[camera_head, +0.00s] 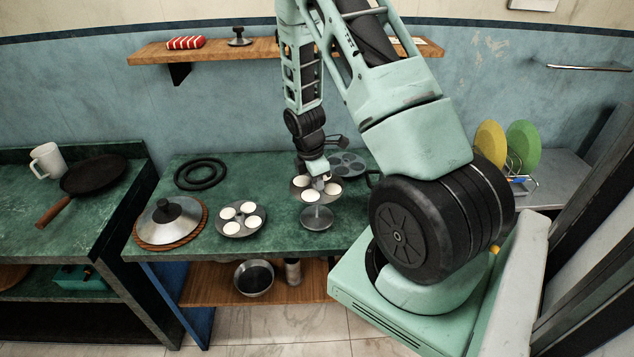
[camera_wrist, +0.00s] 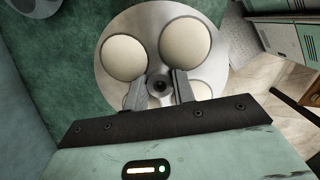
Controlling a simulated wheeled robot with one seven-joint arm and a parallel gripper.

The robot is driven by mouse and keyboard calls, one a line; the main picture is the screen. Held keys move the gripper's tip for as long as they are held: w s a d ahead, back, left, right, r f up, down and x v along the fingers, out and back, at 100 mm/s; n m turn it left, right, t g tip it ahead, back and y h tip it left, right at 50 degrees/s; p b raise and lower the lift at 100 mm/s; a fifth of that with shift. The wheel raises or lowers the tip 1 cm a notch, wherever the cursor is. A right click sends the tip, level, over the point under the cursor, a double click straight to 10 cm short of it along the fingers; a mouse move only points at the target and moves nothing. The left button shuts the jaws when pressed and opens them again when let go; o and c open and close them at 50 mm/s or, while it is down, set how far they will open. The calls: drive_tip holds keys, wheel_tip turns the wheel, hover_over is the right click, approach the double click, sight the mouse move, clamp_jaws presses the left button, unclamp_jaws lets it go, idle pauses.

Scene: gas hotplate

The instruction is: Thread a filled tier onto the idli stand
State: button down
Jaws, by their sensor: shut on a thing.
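My gripper (camera_head: 318,172) is shut on a grey round tier (camera_head: 304,196) filled with white idlis. It holds the tier near its centre, above the idli stand's round base (camera_head: 317,222). In the wrist view the two fingertips (camera_wrist: 158,88) close in at the dark centre piece of the filled tier (camera_wrist: 160,52), with idlis around it. A short part of the stand shows between base and tier; I cannot tell whether its post passes through the tier. A second filled tier (camera_head: 241,232) lies on the green counter to the left.
An empty tier (camera_head: 347,161) lies behind the stand. A lid (camera_head: 170,220) on a woven mat and black rings (camera_head: 201,173) are on the counter's left. A pan (camera_head: 93,175) and mug (camera_head: 47,160) stand further left. A dish rack with plates (camera_head: 522,148) is right.

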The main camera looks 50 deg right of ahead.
sight(308, 187)
drive_tip(key=shift+f+b, duration=1.75)
drive_tip(key=shift+f, duration=0.95)
drive_tip(key=c, duration=1.1)
unclamp_jaws()
drive_tip(key=shift+r, duration=0.15)
drive_tip(key=r, duration=0.5)
drive_tip(key=w+a+r+b, duration=0.1)
drive_tip(key=r, duration=0.5)
drive_tip(key=a+r+b, duration=0.1)
drive_tip(key=r, duration=0.5)
drive_tip(key=shift+w+a, duration=0.15)
